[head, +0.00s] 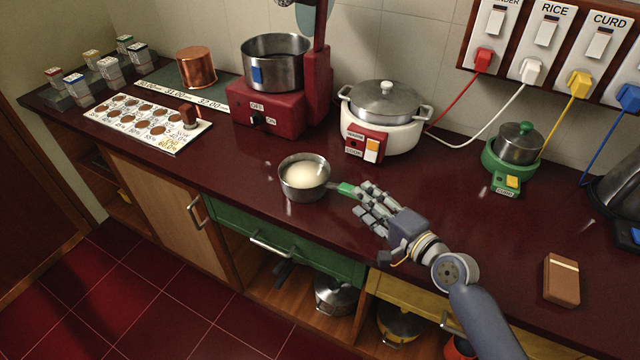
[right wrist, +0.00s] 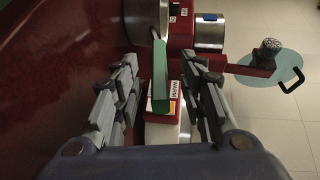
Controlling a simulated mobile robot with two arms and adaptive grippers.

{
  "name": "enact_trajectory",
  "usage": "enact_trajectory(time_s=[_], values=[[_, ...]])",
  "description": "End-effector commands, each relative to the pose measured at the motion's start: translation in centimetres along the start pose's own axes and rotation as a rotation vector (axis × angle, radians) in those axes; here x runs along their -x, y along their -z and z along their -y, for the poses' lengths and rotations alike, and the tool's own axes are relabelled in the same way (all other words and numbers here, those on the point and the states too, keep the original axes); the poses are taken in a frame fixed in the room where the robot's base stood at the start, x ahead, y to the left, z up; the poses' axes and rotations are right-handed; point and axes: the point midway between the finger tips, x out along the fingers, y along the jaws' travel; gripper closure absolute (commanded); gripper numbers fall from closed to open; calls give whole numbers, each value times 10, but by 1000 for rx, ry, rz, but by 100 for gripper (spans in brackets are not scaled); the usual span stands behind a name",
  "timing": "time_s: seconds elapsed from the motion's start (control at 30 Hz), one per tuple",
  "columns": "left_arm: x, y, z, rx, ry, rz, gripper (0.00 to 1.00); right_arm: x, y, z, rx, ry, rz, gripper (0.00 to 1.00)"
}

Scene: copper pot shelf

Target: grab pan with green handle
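The small steel pan (head: 289,190) with pale contents stands on the dark red counter. Its green handle (head: 346,189) points right, toward my right gripper (head: 368,203). In the right wrist view, the green handle (right wrist: 160,78) lies between the spread fingers of my right gripper (right wrist: 165,92), with a gap on each side. The gripper is open and holds nothing. The far end of the handle is partly hidden by the fingers in the head view. My left gripper is not in view.
A white cooker (head: 380,132) with a lidded pot and a red appliance (head: 268,115) stand behind the pan. A green burner (head: 497,165) with a small pot is to the right. A brown box (head: 561,280) lies near the front right. The counter (head: 240,180) left of the pan is clear.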

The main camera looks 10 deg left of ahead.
Motion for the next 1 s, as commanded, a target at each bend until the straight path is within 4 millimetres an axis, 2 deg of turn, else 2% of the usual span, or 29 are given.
enact_trajectory(time_s=[0.1, 0.2, 0.47, 0.63, 1.0], values=[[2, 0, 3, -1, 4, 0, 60, -16, 1, 1, 0, 2, -1, 62], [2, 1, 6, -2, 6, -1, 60, -24, 1, 0, 0, 1, -1, 62], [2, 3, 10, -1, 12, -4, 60, -25, 1, -1, 0, 0, -1, 62], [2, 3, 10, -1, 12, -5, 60, -25, 1, -1, 0, 0, -1, 100], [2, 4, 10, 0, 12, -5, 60, -25, 2, 4, -1, 9, -3, 100]])
